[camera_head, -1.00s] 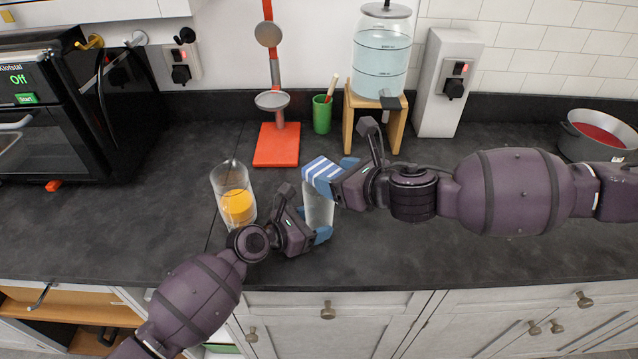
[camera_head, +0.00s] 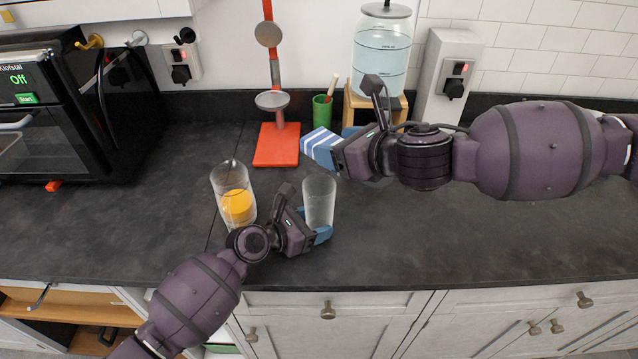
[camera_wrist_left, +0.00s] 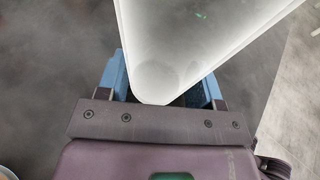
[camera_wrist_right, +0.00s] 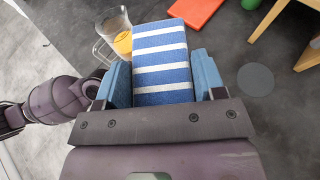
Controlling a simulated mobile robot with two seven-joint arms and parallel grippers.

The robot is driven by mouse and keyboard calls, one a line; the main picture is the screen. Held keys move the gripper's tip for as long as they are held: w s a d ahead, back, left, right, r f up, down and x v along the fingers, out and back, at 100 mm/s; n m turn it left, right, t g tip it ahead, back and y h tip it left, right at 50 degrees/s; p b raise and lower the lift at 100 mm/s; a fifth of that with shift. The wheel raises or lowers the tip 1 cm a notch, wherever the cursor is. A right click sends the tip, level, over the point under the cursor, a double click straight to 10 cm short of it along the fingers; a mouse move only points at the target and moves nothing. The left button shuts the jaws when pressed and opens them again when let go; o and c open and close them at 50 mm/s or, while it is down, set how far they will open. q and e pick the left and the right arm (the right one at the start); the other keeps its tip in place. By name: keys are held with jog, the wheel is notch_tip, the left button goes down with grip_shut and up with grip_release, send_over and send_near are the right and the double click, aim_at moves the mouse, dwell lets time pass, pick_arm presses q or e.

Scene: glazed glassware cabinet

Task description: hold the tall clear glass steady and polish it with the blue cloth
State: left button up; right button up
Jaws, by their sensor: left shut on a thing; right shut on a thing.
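The tall clear glass (camera_head: 319,198) stands upright near the counter's front. My left gripper (camera_head: 318,236) is shut on its lower part, and the glass also shows between the fingers in the left wrist view (camera_wrist_left: 180,45). My right gripper (camera_head: 335,152) is shut on the blue cloth (camera_head: 319,147), which has white stripes and looks like a folded pad. The cloth fills the space between the fingers in the right wrist view (camera_wrist_right: 162,62). In the head view the cloth is above the glass's rim in the picture, apart from the glass wall.
A glass with orange contents (camera_head: 236,205) stands close left of my left gripper. Behind are a red stand (camera_head: 277,146), a green cup (camera_head: 322,114) and a water dispenser (camera_head: 381,60) on a wooden stand. The counter at right is clear.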

dwell(0.3)
pick_arm(q)
jog(key=o, duration=0.8)
jog(key=v, duration=1.2)
jog(key=shift+s, duration=0.1)
jog(key=shift+d, duration=0.1)
